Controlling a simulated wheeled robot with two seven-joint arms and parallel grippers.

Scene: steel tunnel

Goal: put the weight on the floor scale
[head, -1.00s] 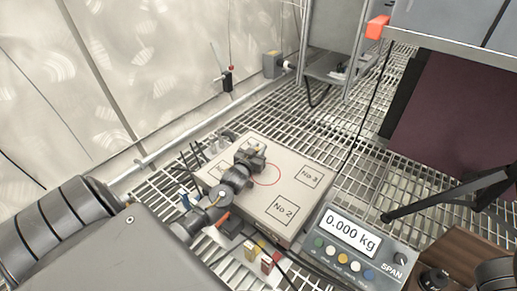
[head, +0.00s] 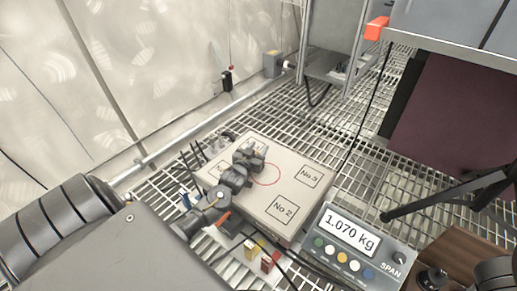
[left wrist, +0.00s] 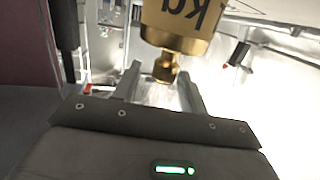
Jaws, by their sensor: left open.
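The brass weight (left wrist: 186,20) shows in the left wrist view, with inverted "kg" lettering and a narrow knob. My left gripper (left wrist: 160,85) is open, its two fingers apart on either side of the knob. The weight is mostly hidden there by the gripper. The scale's display (head: 350,233) reads 1.070 kg. My right gripper is not in view.
Colored blocks (head: 260,254) and cables lie in front of the scale on the steel grating (head: 355,180). A dark tripod leg (head: 440,203) stands at right, and a wall runs along the left. The platform's right part is clear.

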